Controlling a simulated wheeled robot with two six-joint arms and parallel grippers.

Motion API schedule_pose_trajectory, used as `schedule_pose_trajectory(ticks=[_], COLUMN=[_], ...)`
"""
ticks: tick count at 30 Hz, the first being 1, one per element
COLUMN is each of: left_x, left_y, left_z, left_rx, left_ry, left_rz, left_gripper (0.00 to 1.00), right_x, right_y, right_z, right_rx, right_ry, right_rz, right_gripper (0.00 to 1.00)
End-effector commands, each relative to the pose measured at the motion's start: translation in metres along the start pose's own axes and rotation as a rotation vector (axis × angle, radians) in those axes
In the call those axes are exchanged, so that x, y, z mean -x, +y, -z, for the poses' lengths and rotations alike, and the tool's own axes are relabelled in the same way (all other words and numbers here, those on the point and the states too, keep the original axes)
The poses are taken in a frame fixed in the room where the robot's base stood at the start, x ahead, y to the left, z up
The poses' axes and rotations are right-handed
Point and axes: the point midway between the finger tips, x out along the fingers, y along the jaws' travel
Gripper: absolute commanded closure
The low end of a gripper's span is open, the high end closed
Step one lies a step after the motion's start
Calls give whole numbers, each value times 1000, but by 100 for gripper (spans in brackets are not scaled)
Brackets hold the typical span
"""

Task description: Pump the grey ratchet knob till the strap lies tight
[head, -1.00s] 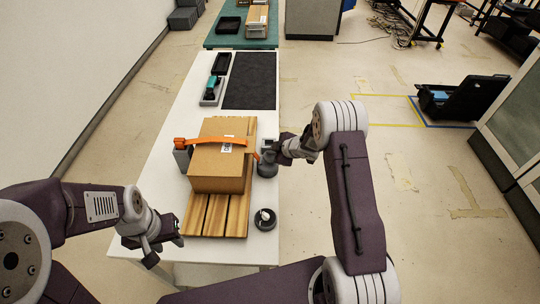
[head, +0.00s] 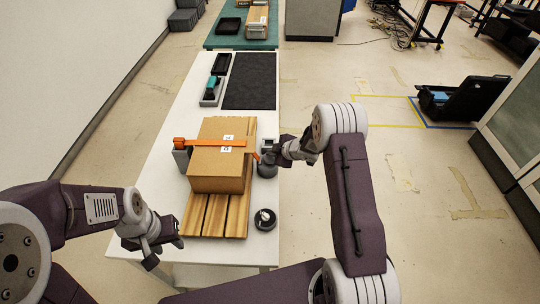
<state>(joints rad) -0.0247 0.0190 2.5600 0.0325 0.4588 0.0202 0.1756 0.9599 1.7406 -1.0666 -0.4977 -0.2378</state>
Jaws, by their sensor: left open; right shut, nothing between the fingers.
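The orange strap (head: 205,143) runs straight across the top of the brown cardboard box (head: 217,172) and looks flat against it. Its left end meets a grey post (head: 182,158). Its right end drops toward the ratchet unit beside the box. The grey ratchet knob (head: 267,171) is at the box's right side, partly hidden by my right gripper (head: 270,157). That gripper is shut and empty, right at the knob; contact cannot be told. My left gripper (head: 179,242) is open and empty, in front of the wooden slats (head: 215,222), at the table's near left.
The box sits on the slats on a white table (head: 185,100). A dark round dish (head: 265,219) holds a small white item at the right edge. A tray (head: 211,93) with a teal-handled tool and a black mat (head: 250,80) lie farther back.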

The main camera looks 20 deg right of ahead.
Motion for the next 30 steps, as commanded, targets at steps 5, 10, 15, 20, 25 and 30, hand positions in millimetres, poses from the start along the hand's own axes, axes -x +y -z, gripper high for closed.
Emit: schedule_pose_trajectory(ticks=[5, 10, 15, 20, 25, 30], left_x=[-2, -4, -5, -5, -3, 8], left_y=[0, 0, 0, 0, 0, 0], left_z=[0, 0, -1, 0, 0, 1], left_rx=[0, 0, 0, 0, 0, 0], left_ry=[0, 0, 0, 0, 0, 0], left_rz=[0, 0, 0, 0, 0, 0], left_gripper=[60, 60, 60, 60, 60, 60], right_x=[-2, -4, -5, -5, -3, 4], right_y=[-2, -4, -4, -4, -3, 2], right_z=[-2, -3, -4, -4, -3, 2], right_rx=[-1, -1, -1, -1, -1, 0], right_ry=[-2, -2, -2, -3, -3, -3], right_rz=[2, 2, 2, 3, 3, 3], right_gripper=[100, 100, 100, 100, 100, 100])
